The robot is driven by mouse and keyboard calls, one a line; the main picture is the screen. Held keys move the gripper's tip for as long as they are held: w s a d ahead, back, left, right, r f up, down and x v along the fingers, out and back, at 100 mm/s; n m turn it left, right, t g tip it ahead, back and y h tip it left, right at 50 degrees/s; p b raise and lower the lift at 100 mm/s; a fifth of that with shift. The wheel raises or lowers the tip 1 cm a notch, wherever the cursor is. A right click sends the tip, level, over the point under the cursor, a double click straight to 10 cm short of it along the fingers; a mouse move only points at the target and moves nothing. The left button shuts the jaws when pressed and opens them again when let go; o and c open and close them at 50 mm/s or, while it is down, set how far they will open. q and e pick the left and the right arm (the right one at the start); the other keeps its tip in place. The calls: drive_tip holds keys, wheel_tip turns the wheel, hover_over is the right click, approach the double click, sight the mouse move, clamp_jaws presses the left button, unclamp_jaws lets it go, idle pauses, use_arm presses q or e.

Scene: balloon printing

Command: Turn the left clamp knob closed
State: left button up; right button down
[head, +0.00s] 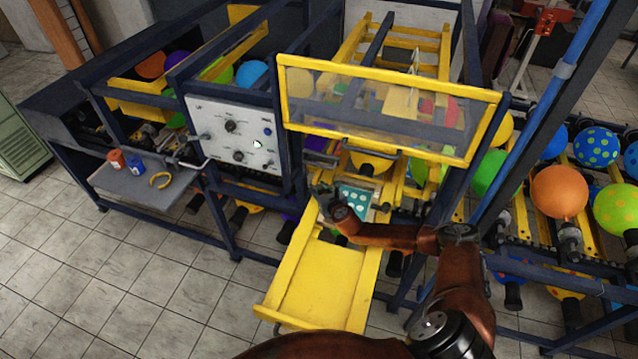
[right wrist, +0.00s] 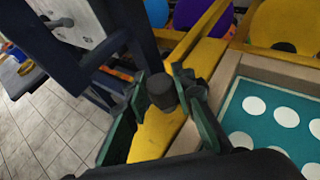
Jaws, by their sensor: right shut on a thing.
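The left clamp knob (right wrist: 162,92) is a small dark round knob on the yellow rail, at the left edge of the framed printing plate. The plate (right wrist: 285,112) is teal with white dots; it also shows in the head view (head: 356,197). My right gripper (right wrist: 163,97) has its green fingers on both sides of the knob and is shut on it. In the head view the right gripper (head: 325,197) sits at the left of the plate and hides the knob. How far the knob is turned cannot be told. My left gripper is not in view.
A yellow-framed clear guard (head: 385,110) stands raised behind the plate. A white control panel (head: 235,135) is to the left. A yellow sliding tray (head: 318,280) lies in front. Balloons (head: 560,192) line the right side. A side shelf (head: 185,190) holds small jars and a yellow ring.

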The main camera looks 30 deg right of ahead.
drive_tip(key=m+g+h, duration=0.1)
drive_tip(key=m+h, duration=0.3)
drive_tip(key=h, duration=0.1)
drive_tip(key=shift+a+f+m+g, duration=0.2)
drive_tip(key=shift+m+g, duration=0.2)
drive_tip(key=m+g+h, duration=0.2)
drive_tip(key=m+h, duration=0.1)
drive_tip(key=shift+g, duration=0.3)
drive_tip(key=shift+d+m+g+h+b, duration=0.1)
drive_tip(key=shift+m+g+h+b, duration=0.3)
drive_tip(key=shift+m+g+h, duration=0.55)
drive_tip(key=shift+r+m+g, duration=0.1)
drive_tip(key=shift+m+g, duration=0.25)
drive_tip(key=shift+m, duration=0.1)
drive_tip(key=c, duration=1.6)
unclamp_jaws()
drive_tip(key=shift+r, duration=0.1)
drive_tip(key=v, duration=1.2)
